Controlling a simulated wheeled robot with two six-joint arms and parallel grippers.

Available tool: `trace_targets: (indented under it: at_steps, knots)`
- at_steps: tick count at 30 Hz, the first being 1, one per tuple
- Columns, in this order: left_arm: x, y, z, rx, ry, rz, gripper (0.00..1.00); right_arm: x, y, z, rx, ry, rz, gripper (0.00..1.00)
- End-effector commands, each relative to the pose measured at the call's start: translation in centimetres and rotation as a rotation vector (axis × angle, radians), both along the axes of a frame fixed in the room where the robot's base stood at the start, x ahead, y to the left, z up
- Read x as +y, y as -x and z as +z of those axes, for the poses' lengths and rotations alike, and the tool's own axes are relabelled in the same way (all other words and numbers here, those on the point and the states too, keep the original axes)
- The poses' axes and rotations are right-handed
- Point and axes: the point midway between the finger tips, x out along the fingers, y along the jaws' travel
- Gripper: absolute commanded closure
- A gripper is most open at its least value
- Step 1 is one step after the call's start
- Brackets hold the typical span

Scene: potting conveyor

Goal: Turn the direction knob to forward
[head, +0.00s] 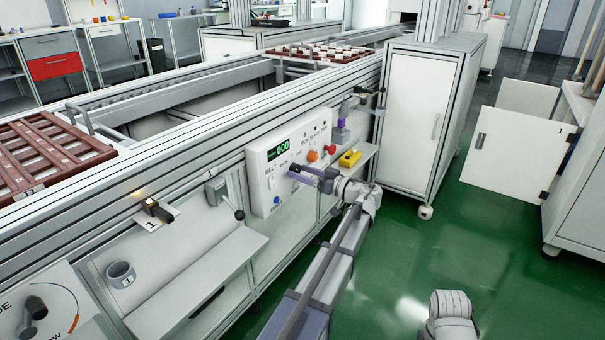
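The white control panel (262,170) is on the side of the conveyor frame, with a green display (279,150) reading 000. It carries an orange knob (313,156), a red button (330,149), a white switch (271,183) and a blue knob (277,200). My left gripper (298,172) is at the panel's face, its purple-grey fingers pointing left at the area below the display. I cannot tell which control is the direction knob; the fingers hide part of the panel. Whether they are open or touch anything is too small to tell. My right gripper is out of view.
A shelf with a yellow object (350,158) is right of the panel. A grey lever box (216,190) is left of it. A large dial plate (45,310) is at lower left. A white cabinet (415,120) stands behind. The green floor (420,245) at right is clear.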

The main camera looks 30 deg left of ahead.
Motion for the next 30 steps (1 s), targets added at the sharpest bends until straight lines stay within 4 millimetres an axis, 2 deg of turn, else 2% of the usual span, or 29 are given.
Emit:
trace_targets:
  at_steps: [2, 20, 30]
  knots:
    - [-0.01, 0.01, 0.0, 0.0, 0.0, 0.0, 0.32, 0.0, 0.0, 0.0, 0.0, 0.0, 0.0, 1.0]
    - [-0.03, 0.01, 0.0, 0.0, 0.0, 0.0, 1.0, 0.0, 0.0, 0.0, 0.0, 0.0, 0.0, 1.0]
    - [-0.04, 0.02, -0.01, 0.03, -0.002, 0.0, 1.0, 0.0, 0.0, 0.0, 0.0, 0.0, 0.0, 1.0]
